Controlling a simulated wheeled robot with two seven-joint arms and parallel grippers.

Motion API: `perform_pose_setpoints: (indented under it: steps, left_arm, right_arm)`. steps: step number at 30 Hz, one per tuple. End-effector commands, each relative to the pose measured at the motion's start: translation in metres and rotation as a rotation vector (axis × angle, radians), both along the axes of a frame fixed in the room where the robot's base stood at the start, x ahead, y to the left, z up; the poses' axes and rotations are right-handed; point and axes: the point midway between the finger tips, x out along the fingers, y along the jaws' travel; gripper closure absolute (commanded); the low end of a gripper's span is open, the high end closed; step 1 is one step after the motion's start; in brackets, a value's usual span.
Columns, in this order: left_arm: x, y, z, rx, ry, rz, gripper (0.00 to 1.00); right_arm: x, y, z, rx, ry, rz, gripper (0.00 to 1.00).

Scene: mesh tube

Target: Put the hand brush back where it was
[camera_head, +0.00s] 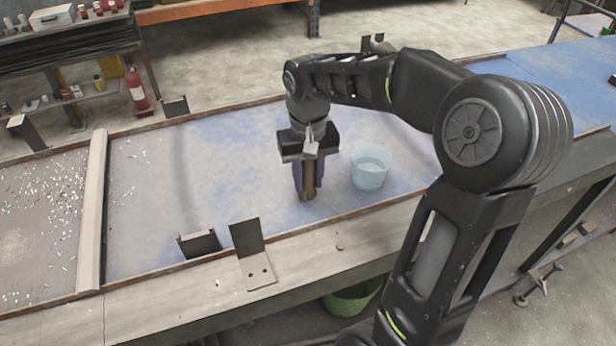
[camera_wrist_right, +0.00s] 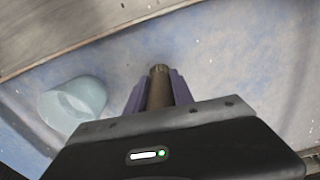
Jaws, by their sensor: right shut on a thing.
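The hand brush (camera_head: 309,182) shows only as a brown, roughly cylindrical piece, upright between the purple fingers of my right gripper (camera_head: 309,188). The gripper points down and is shut on it above the blue-stained work surface. In the right wrist view the brown piece (camera_wrist_right: 159,86) sits between the two fingers (camera_wrist_right: 157,92). Most of the brush is hidden by the fingers, and I cannot tell if its lower end touches the surface. My left gripper is not in view.
A pale blue translucent bucket (camera_head: 370,172) stands just right of the gripper; it also shows in the wrist view (camera_wrist_right: 72,105). Metal brackets (camera_head: 251,255) line the front edge. A pale beam (camera_head: 92,212) separates off a littered section. Blue surface left of the gripper is clear.

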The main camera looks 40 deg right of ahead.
Motion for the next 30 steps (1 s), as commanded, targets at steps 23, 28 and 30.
perform_pose_setpoints:
  steps: [23, 28, 30]
  left_arm:
    - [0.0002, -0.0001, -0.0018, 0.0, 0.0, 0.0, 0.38]
    - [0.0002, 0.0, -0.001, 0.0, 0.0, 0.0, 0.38]
    - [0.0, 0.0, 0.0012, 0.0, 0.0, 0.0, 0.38]
  right_arm:
    - [0.0002, 0.0001, -0.0052, 0.001, -0.001, 0.0, 0.5]
    - [0.0002, 0.0001, -0.0042, 0.001, -0.001, 0.0, 0.5]
    - [0.0002, 0.0001, -0.001, 0.001, -0.001, 0.0, 0.5]
